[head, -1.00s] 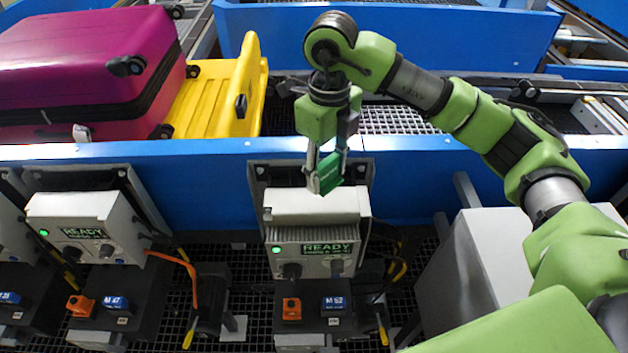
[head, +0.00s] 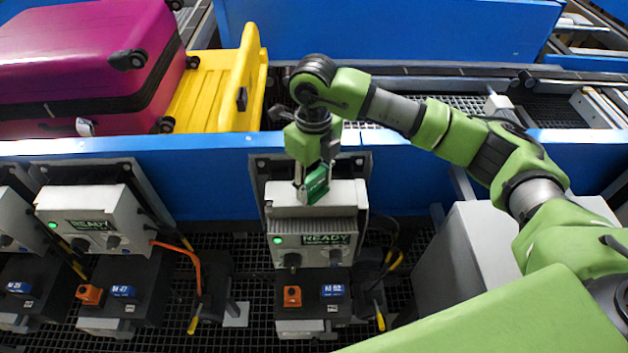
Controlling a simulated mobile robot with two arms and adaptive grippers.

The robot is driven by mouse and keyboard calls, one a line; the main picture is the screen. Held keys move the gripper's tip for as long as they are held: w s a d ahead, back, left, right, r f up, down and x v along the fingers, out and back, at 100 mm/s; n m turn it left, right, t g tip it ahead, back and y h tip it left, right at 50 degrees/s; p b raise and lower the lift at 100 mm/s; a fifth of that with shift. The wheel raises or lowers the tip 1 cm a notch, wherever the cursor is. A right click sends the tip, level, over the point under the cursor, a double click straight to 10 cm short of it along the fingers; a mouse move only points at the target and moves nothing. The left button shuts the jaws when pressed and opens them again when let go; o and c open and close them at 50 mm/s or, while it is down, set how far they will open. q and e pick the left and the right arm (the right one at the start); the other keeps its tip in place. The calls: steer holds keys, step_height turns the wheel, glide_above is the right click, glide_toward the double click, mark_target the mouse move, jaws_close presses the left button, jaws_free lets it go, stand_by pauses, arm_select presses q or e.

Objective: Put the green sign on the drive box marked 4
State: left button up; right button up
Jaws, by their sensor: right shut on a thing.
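My right gripper (head: 312,188) is shut on the green sign (head: 317,184), a small green plate held tilted. It is over the top of a light grey drive box (head: 316,224) with a lit green lamp and a READY display. I cannot tell whether the sign touches the box top. A blue tag reading M-52 is on the unit below this box. A second READY drive box (head: 91,219) is at the left, above a tag reading M-47. I cannot make out a 4 marking on either box. My left gripper is not in view.
A blue conveyor wall (head: 205,176) runs behind the boxes. A magenta suitcase (head: 85,55) lies in a yellow tray (head: 212,92) on the conveyor. Orange connectors (head: 292,296) and an orange cable (head: 190,262) are below. A grey cabinet (head: 470,270) stands right.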

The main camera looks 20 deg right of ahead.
mark_target(314, 175)
steer(key=o, duration=1.2)
steer(key=shift+r+p, duration=0.25)
steer(key=shift+p, duration=0.1)
steer(key=shift+w+r+b, duration=0.1)
steer(key=shift+r+b, duration=0.15)
steer(key=shift+b, duration=0.1)
step_height(314, 175, up, 10)
steer(key=b, duration=0.3)
steer(key=shift+r, duration=0.7)
